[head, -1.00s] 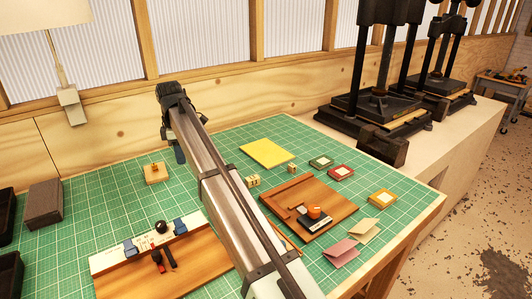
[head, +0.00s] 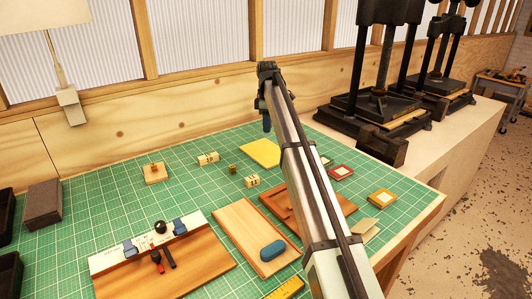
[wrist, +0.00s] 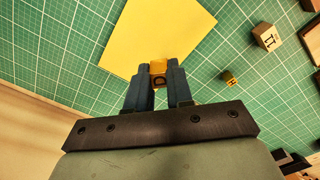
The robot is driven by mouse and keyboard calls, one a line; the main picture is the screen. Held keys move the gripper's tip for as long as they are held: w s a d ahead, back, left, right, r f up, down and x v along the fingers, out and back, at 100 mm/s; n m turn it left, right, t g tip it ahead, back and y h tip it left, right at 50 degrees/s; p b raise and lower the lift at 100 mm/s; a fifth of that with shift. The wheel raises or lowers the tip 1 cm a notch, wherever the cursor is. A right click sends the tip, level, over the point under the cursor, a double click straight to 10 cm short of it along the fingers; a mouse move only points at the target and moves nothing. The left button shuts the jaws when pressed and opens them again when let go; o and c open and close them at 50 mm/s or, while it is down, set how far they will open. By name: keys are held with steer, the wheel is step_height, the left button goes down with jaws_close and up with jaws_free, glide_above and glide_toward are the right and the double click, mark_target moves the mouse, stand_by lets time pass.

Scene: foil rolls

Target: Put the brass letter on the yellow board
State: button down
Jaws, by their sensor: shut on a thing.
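My gripper (wrist: 160,88) is shut on a small brass letter block (wrist: 159,69), which has a dark character on its face. The yellow board (wrist: 158,30) lies flat on the green mat, and the held letter overlaps its near edge in the wrist view. The board also shows in the head view (head: 262,153), with the gripper end (head: 267,128) above and behind it; the held letter cannot be made out there. A second small brass letter (wrist: 229,78) lies on the mat beside the board and also shows in the head view (head: 232,168).
Pale wooden blocks (head: 208,158) (head: 252,180) stand on the green mat near the board. A wooden block with a knob (head: 153,173) is at left. A wooden tray with a blue item (head: 271,250) lies in front. Black presses (head: 375,105) stand at back right.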

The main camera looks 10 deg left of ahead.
mark_target(266, 151)
steer(key=shift+w+a+f, duration=0.1)
steer(key=shift+w+f, duration=0.15)
steer(key=shift+f, duration=1.35)
steer(key=shift+w+a+f, duration=0.15)
steer(key=shift+w+f, duration=0.1)
steer(key=shift+f, duration=1.3)
steer(key=shift+w+a+f, duration=0.1)
steer(key=shift+w+f, duration=0.15)
steer(key=shift+f, duration=1.35)
steer(key=shift+f, duration=0.2)
steer(key=c, duration=1)
jaws_free()
steer(key=shift+r, duration=0.15)
step_height(266, 151, up, 12)
steer(key=shift+r, duration=0.1)
